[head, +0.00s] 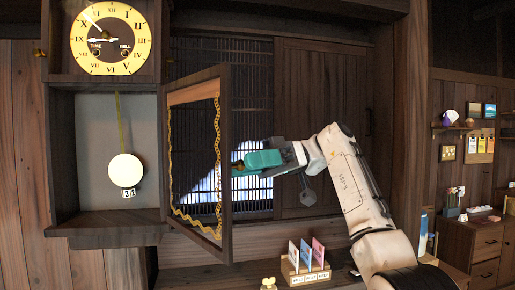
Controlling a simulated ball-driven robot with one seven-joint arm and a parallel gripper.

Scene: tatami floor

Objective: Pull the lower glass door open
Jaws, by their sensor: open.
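The lower glass door (226,150) of the wall clock stands swung out from the clock case (63,150) to the right. Its dark wooden frame has a gold patterned border inside the pane. The case's lower opening is uncovered, with the round pale pendulum (125,168) hanging in it. My gripper (238,168), teal with a grey wrist, is just right of the door's free edge in the picture. Its jaws are open and hold nothing that I can see. The fingertips are small and partly hard to make out, and I cannot tell whether they touch the door.
The clock dial (110,38) is above the opening. Behind the door are a lattice screen (252,90) and wooden panels. A small stand with coloured cards (305,272) sits below the gripper. Shelves and a drawer cabinet (487,250) are at the right.

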